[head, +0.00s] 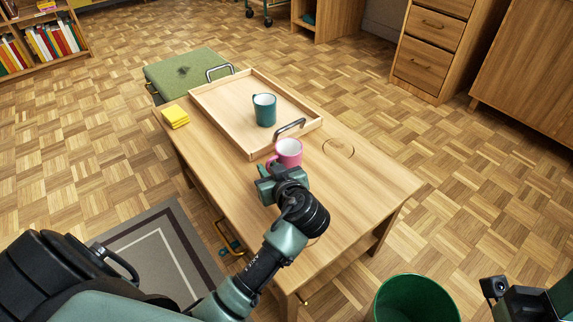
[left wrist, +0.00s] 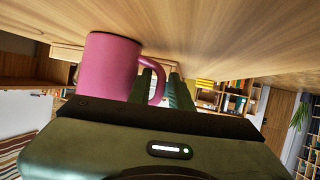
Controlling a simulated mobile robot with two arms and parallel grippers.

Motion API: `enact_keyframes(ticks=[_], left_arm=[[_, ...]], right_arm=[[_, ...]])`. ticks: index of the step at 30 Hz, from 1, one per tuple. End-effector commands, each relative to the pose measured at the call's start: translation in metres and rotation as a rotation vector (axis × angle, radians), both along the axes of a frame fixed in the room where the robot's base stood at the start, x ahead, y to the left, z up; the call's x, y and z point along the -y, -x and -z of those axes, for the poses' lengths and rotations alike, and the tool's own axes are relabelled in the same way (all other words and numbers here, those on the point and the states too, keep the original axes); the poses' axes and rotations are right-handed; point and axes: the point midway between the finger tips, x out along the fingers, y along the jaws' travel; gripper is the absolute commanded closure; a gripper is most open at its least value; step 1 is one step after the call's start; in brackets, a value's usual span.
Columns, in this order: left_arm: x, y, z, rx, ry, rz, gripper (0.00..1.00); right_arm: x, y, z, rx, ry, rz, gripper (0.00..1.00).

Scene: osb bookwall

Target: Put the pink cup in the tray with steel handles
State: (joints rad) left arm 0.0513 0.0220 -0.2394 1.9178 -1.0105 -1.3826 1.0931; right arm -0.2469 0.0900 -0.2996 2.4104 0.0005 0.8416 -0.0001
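The pink cup (head: 288,152) stands upright on the wooden table, just outside the near end of the tray. The light wooden tray (head: 222,119) has steel handles (head: 290,127) at both ends. My left gripper (head: 272,172) is at the cup's near side. In the left wrist view, the pink cup (left wrist: 108,66) shows at left, and its handle lies between the green fingertips of my left gripper (left wrist: 162,88). I cannot tell whether the fingers press on the handle. Part of my right arm's end (head: 515,300) shows at the lower right; its fingers are not visible.
A teal mug (head: 264,110) stands inside the tray. A yellow block (head: 175,117) lies on the table (head: 365,185) left of the tray. A green stool (head: 185,72) is beyond the table, and a green bin (head: 415,300) stands at the front right.

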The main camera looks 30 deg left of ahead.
Motion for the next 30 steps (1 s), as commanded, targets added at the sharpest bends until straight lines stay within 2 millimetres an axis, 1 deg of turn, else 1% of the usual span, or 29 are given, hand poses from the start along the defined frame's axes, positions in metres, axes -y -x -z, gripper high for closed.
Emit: enact_keyframes(ticks=[3,8,9,10,11,30], left_arm=[[-0.004,-0.0029,0.0013,0.001,-0.001,0.0,0.8],[-0.0037,-0.0028,0.0008,0.0,0.0,0.001,0.8],[-0.0037,-0.0028,0.0008,0.001,-0.001,0.001,0.85],[-0.0036,-0.0027,0.0009,0.0,0.0,0.001,0.94],[-0.0036,-0.0027,0.0009,0.0,0.0,0.001,1.0],[-0.0031,-0.0024,0.0018,-0.001,0.0,0.001,1.0]], right_arm=[[-0.0003,-0.0002,-0.0008,0.006,0.0,0.001,0.64],[-0.0003,-0.0003,-0.0012,0.004,0.001,0.0,0.64],[-0.0003,-0.0004,-0.001,0.004,0.001,0.0,0.64],[-0.0004,-0.0003,-0.001,0.004,0.001,0.0,0.64],[-0.0004,-0.0003,-0.001,0.004,0.001,0.0,0.64],[-0.0005,-0.0002,-0.0008,0.004,0.001,0.0,0.64]])
